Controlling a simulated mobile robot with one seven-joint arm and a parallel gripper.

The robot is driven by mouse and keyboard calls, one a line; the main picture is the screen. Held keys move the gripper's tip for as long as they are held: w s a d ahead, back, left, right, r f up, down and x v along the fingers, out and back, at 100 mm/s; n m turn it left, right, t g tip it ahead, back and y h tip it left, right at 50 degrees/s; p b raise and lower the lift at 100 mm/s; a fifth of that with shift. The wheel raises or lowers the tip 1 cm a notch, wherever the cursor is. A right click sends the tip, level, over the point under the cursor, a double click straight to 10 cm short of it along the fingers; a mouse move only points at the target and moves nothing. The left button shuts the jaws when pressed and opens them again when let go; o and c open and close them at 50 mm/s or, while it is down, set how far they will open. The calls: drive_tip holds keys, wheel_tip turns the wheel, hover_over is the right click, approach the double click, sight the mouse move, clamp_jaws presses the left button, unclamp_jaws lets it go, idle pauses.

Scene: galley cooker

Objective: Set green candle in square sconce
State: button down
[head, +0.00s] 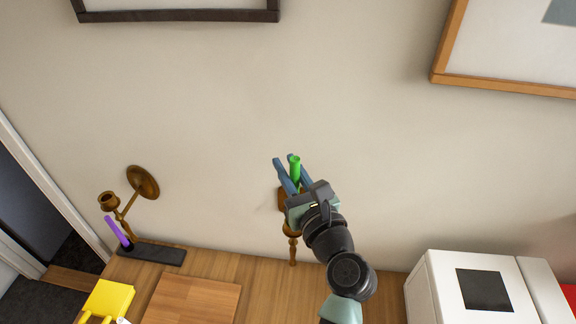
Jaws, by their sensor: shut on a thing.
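The green candle (296,172) is upright between the blue fingers of my gripper (292,165), which is shut on it. Behind and below my gripper, a brown wall sconce (292,247) is partly seen. Its back plate (283,198) looks straight-edged, but my gripper hides most of it, and I cannot see its cup clearly. The candle is in front of or above this sconce; I cannot tell whether they touch. Another bronze sconce with a round back plate (145,182) and a cup (108,200) is on the wall at the left.
A purple candle (118,231) leans in a black holder (160,256) below the round sconce. A wooden board (192,300) and a yellow object (108,299) lie on the counter. A white appliance (450,290) stands at the right. Framed pictures hang above.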

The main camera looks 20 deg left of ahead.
drive_tip(key=shift+f, duration=0.15)
drive_tip(key=c, duration=1.2)
unclamp_jaws()
drive_tip(key=shift+s+f, duration=0.1)
drive_tip(key=shift+c, duration=0.2)
drive_tip(key=o, duration=0.5)
drive_tip(key=shift+o, duration=0.3)
drive_tip(key=o, duration=0.6)
drive_tip(key=shift+d, duration=0.1)
drive_tip(key=shift+p+v, duration=1.45)
drive_tip(key=shift+v, duration=3.45)
drive_tip(key=shift+d, duration=0.1)
